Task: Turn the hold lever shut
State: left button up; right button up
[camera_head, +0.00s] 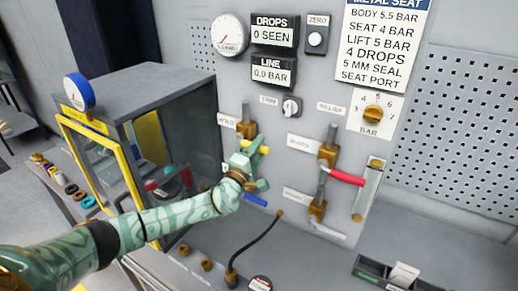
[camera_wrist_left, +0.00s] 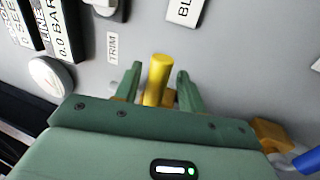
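The hold lever has a yellow handle (camera_head: 262,149), on a brass valve at the left of the panel, near the HOLD label (camera_head: 227,121). My left gripper (camera_head: 250,158) is at this lever and hides much of its valve body. In the left wrist view the yellow handle (camera_wrist_left: 157,80) stands between the two fingertips, with a gap showing on each side. The left gripper is open around the handle. Whether either finger touches it is not clear. My right gripper is in neither view.
A red-handled lever (camera_head: 346,177) sits to the right and a blue-handled lever (camera_head: 256,201) just below my gripper. A glass-walled cabinet with a yellow frame (camera_head: 126,183) stands close on the left. A black hose (camera_head: 257,244) rises below. The line display (camera_head: 272,72) reads 0.0 bar.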

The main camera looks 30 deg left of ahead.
pick_arm(q)
jog(key=shift+s, duration=0.1)
jog(key=b+v, duration=0.1)
jog(key=v, duration=1.5)
jog(key=shift+s, duration=0.1)
